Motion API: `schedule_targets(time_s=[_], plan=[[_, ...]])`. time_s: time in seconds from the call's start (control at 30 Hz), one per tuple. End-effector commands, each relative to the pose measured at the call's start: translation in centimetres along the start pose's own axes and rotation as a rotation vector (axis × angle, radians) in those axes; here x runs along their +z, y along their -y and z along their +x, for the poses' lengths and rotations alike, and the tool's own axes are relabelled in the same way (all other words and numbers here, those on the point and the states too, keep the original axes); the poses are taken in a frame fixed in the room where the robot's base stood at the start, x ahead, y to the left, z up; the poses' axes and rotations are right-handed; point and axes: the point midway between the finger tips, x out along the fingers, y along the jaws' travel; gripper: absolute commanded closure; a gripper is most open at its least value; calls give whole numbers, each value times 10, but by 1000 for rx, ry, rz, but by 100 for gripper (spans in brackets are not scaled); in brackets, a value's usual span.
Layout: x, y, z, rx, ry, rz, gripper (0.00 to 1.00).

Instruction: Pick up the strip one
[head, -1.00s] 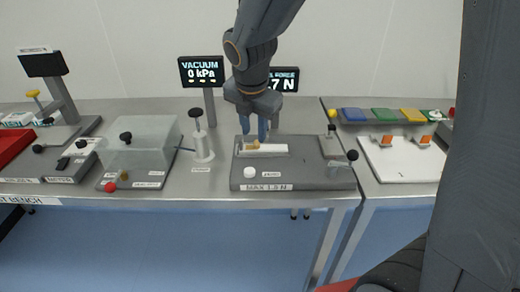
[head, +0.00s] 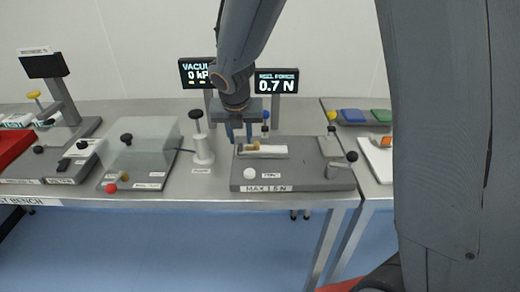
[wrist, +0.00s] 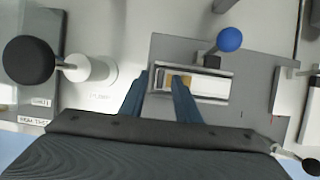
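A pale strip (head: 270,152) with a tan piece (head: 253,147) near its left end lies on a grey plate (head: 310,180) labelled as a max force in N. No mark naming it strip one is readable. In the wrist view the strip (wrist: 210,88) lies in a light-edged slot, with the tan piece (wrist: 180,82) by the right finger. My gripper (head: 239,137) points down above the left end of the plate. Its two blue fingers are apart, with nothing held between them in the wrist view (wrist: 160,78). Finger height above the strip is hard to tell.
A blue-topped knob (wrist: 229,40) stands just behind the strip. A white post with a black knob (head: 202,140) stands left of the plate, beside a clear-covered box (head: 145,145). A lever with a black knob (head: 343,163) is at the plate's right. Force display (head: 276,82) reads 0.7 N.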

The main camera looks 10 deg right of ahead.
Motion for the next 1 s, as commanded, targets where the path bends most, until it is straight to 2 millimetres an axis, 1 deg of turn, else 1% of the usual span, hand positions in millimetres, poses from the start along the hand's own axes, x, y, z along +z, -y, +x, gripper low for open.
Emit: schedule_targets(time_s=[0.03, 0.1, 0.33, 0.37, 0.5, 0.53, 1.0], plan=[[0, 0, 5, -1, -2, 0, 70], [0, 0, 8, 0, 0, -1, 70], [0, 0, 9, 1, 0, 0, 70], [0, 0, 9, 1, 0, 0, 74], [0, 0, 9, 1, 0, 0, 97], [0, 0, 9, 1, 0, 0, 100], [0, 0, 9, 1, 0, 0, 100]])
